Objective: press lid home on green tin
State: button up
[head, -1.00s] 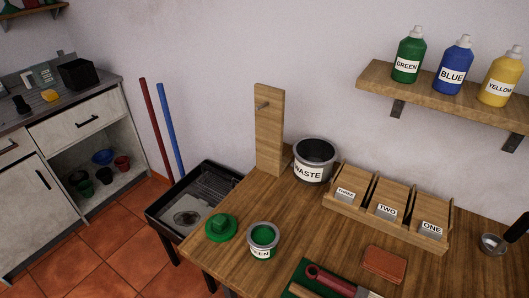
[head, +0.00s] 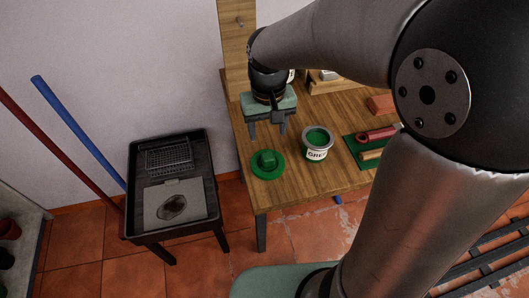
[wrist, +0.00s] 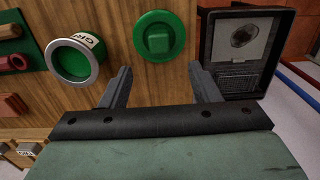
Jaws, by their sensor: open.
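The green lid (head: 268,164), a flat disc with a square knob, lies on the wooden table near its left edge. It also shows in the wrist view (wrist: 159,37), beyond and between my fingertips. The green tin (head: 317,143) stands upright and open to the right of the lid, with green paint inside and a partly visible label. It shows in the wrist view (wrist: 76,60) left of the lid. The lid and tin are apart. My gripper (head: 267,135) is open and empty, above the table just behind the lid, fingers pointing down.
A black trolley (head: 168,178) with a grid and a grey plate stands left of the table (head: 290,190). A red-handled tool (head: 376,134) lies on a green mat to the right of the tin. An upright wooden board (head: 238,40) rises behind my gripper.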

send_over(268, 155)
notch_tip(268, 155, down, 6)
jog(key=shift+d+r, duration=0.1)
jog(key=shift+d, duration=0.05)
jog(key=shift+f, duration=2.8)
jog(key=shift+a, duration=0.2)
jog(key=c, duration=1)
